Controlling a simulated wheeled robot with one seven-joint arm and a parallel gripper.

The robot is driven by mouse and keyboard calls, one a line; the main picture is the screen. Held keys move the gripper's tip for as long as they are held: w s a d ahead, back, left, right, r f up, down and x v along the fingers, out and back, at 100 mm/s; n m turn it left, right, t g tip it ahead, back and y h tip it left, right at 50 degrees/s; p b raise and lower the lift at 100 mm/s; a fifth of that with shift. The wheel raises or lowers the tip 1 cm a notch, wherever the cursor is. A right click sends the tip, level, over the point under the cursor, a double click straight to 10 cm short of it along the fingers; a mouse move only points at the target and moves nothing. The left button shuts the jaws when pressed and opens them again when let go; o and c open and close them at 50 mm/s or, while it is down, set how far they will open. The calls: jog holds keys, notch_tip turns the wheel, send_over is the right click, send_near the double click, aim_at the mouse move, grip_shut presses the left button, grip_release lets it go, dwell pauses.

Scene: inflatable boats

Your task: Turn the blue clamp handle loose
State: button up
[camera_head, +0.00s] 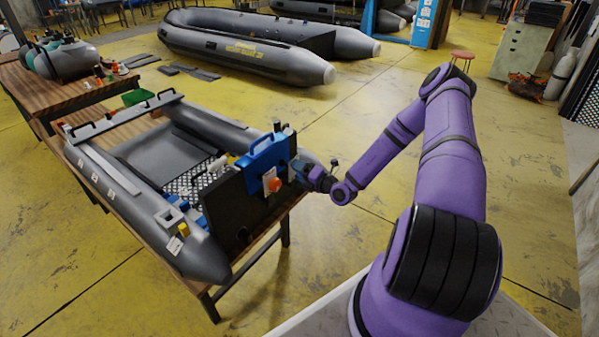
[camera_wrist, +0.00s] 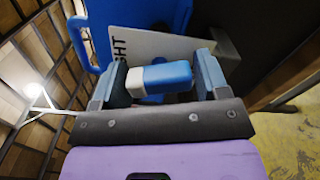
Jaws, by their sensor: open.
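The blue clamp handle (camera_wrist: 170,75) is a short blue bar with a pale grey end, seen in the wrist view. My gripper is open; whether the right finger touches the bar I cannot tell. Behind the handle are a white label (camera_wrist: 150,43) with letters ending in "GHT" and a blue body with a loop grip (camera_wrist: 92,45). In the head view, my gripper (camera_head: 303,172) is at the right side of the blue unit (camera_head: 266,152) on the boat's dark transom; the handle is hidden there.
The grey inflatable boat (camera_head: 95,190) rests on a wooden table (camera_head: 150,237). Another grey boat (camera_head: 250,45) lies on the yellow floor behind.

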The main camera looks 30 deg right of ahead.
jog(key=m, duration=0.8)
jog(key=shift+m, duration=0.3)
jog(key=m, duration=0.4)
jog(key=shift+m, duration=0.4)
jog(key=m, duration=0.4)
jog(key=shift+m, duration=0.3)
grip_shut()
dwell(0.3)
